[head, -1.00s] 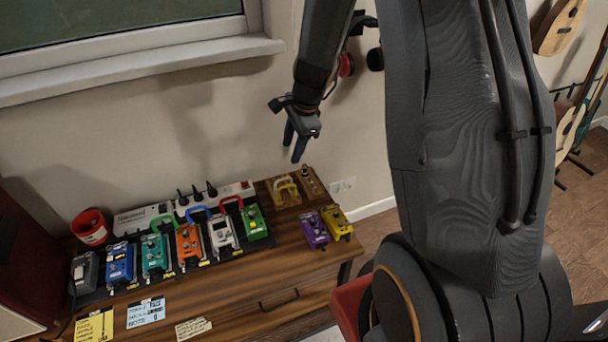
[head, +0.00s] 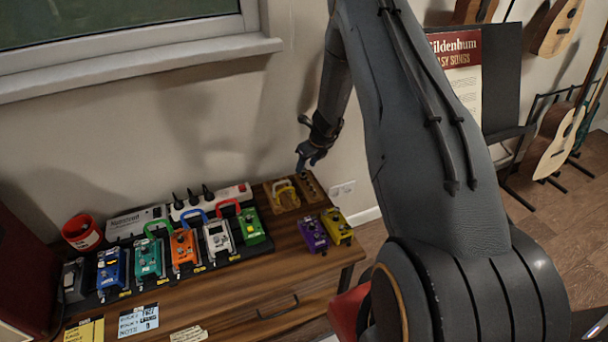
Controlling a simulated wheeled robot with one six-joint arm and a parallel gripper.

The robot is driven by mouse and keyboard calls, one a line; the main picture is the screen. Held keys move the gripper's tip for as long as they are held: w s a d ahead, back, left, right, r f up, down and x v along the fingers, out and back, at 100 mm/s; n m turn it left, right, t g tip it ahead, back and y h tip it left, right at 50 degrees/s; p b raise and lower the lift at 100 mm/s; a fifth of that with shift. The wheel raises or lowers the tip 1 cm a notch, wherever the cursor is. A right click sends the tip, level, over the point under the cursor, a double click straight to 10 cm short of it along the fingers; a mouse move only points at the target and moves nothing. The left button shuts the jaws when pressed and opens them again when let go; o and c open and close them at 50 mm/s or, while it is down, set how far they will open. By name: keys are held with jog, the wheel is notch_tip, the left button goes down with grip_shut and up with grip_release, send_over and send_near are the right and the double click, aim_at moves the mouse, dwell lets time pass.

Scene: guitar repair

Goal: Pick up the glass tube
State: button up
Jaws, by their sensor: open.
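My gripper (head: 302,165) is at the back right of the wooden desk, low over a small wooden block (head: 313,190). Its fingers point down and are open, close to the far end of the block. The glass tube cannot be made out clearly; a small upright item at that end of the block is mostly hidden by my gripper. I cannot tell whether the fingers are around it or only above it.
A wooden stand with a yellow clamp-like item (head: 284,190) is just left of the block. Purple (head: 313,234) and yellow (head: 337,226) pedals sit in front. A pedalboard with several pedals, a power strip (head: 208,202) and a red cup (head: 82,233) fill the left. The wall is close behind.

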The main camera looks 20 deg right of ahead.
aim_at(304, 173)
jog(key=shift+p+x, duration=0.45)
jog(key=shift+x, duration=1.75)
jog(key=shift+w, duration=0.15)
jog(key=c, duration=0.9)
